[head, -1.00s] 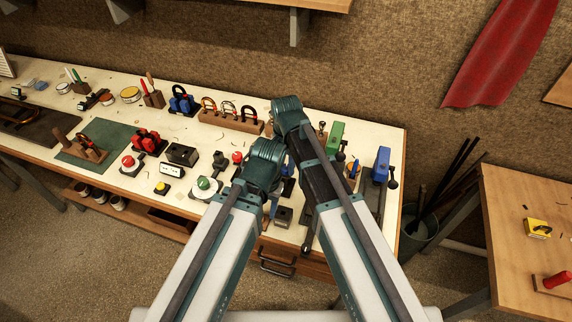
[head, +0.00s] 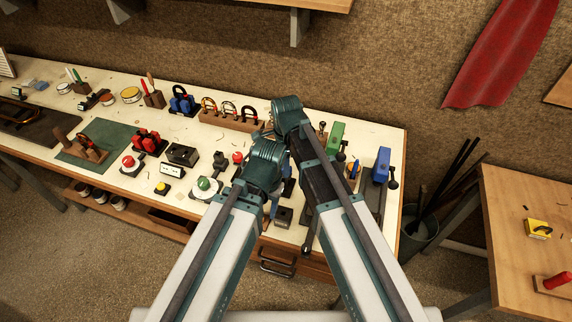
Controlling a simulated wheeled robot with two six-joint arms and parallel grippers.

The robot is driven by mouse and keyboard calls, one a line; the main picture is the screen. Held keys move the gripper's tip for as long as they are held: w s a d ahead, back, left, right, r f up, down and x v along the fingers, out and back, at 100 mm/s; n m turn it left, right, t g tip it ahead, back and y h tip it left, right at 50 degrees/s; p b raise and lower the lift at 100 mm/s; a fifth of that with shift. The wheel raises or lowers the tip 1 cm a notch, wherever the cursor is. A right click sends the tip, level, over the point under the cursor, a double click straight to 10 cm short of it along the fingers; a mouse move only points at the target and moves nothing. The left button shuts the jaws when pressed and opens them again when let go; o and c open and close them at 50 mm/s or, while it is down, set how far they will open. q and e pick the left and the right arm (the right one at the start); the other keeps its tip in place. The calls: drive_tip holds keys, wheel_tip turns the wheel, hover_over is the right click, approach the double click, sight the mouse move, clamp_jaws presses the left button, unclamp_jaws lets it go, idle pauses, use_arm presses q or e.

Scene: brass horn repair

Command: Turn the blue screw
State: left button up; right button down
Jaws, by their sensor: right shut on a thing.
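A small blue piece with orange beside it (head: 354,168) shows just right of my right arm, between the green and blue tools; it looks like the blue screw, but it is too small to be certain. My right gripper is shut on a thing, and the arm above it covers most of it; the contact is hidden. My left arm is folded over the front of the bench, and its gripper is hidden behind it.
A green tool (head: 335,133) and a blue vise-like tool (head: 380,164) stand at the bench's right end. A green-topped round switch (head: 204,184), a red button (head: 130,161) and a black box (head: 284,216) crowd the front. A bin (head: 417,238) stands between the benches.

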drive_tip(key=shift+m, duration=0.4)
drive_tip(key=shift+c, duration=2.2)
unclamp_jaws()
drive_tip(key=shift+r, duration=0.1)
wheel_tip(320, 180, up, 14)
drive_tip(key=p, duration=1.4)
drive_tip(key=shift+f, duration=0.25)
